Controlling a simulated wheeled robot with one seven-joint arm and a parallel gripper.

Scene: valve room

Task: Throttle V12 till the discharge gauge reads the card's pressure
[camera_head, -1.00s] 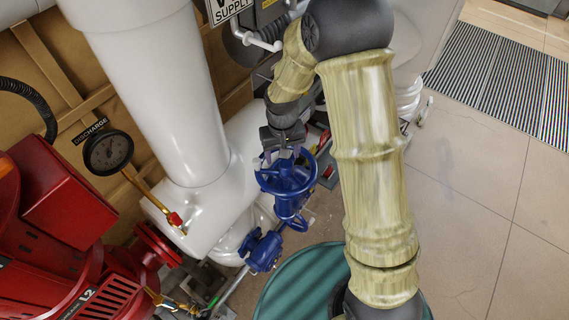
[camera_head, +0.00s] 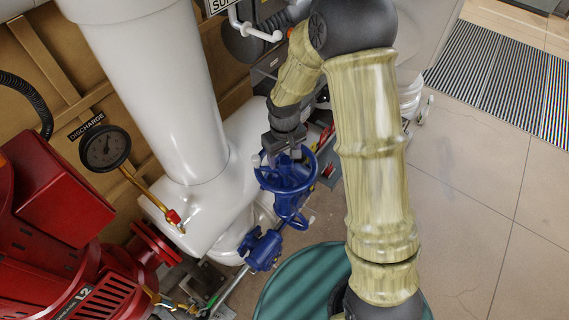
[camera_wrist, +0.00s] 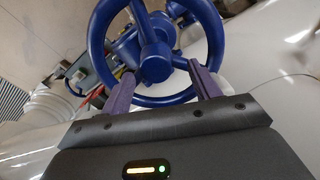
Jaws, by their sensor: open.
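A blue handwheel (camera_head: 287,187) sits on a blue valve on the white pipework in the head view. The wheel also fills the upper middle of the wrist view (camera_wrist: 155,62). No V12 tag is legible. My gripper (camera_head: 283,157) is at the wheel's upper side. In the wrist view my gripper (camera_wrist: 163,88) is open, its two fingers apart at the near part of the rim; contact cannot be told. The discharge gauge (camera_head: 105,148), round and dark-faced under a DISCHARGE label, stands at left; its reading is too small to tell. No card is identifiable.
A red pump (camera_head: 60,210) stands at left, with a white pipe (camera_head: 160,90) behind. A smaller blue fitting (camera_head: 262,250) is below the wheel. A teal round drum (camera_head: 300,285) is at the bottom. Open tiled floor (camera_head: 470,200) lies at right, with a striped grating (camera_head: 510,85).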

